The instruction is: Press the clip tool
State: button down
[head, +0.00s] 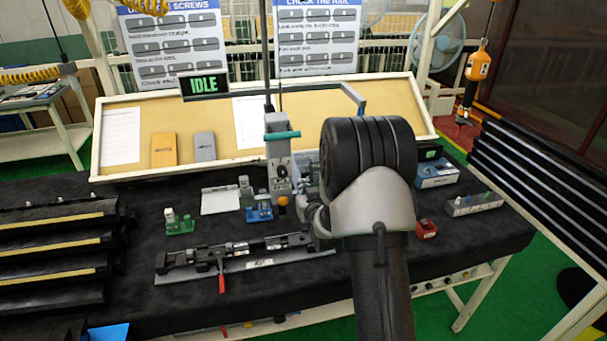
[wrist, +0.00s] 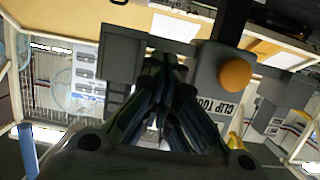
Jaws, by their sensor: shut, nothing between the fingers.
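The clip tool is a grey upright press (head: 279,172) with a teal bar on top, standing near the back of the black-covered bench. Its orange knob (head: 283,201) shows low on its front. In the wrist view the grey tool body (wrist: 208,75) bears a "CLIP TOOL" label, and the orange knob (wrist: 235,75) is to the right of my fingertips. My gripper (wrist: 165,68) is shut and empty, beside the knob and apart from it in the picture. In the head view my arm hides most of my gripper (head: 314,212). A sign (head: 204,85) reads IDLE.
A rail fixture (head: 240,259) with a red-handled clamp lies in front of the tool. Green (head: 179,222) and blue (head: 259,212) small fixtures stand to the left. A red box (head: 426,229) is to the right. Black trim strips (head: 55,243) fill the left side.

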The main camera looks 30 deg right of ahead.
notch_tip(320, 180, down, 11)
jog(key=b, duration=0.9)
jog(key=shift+r, duration=0.15)
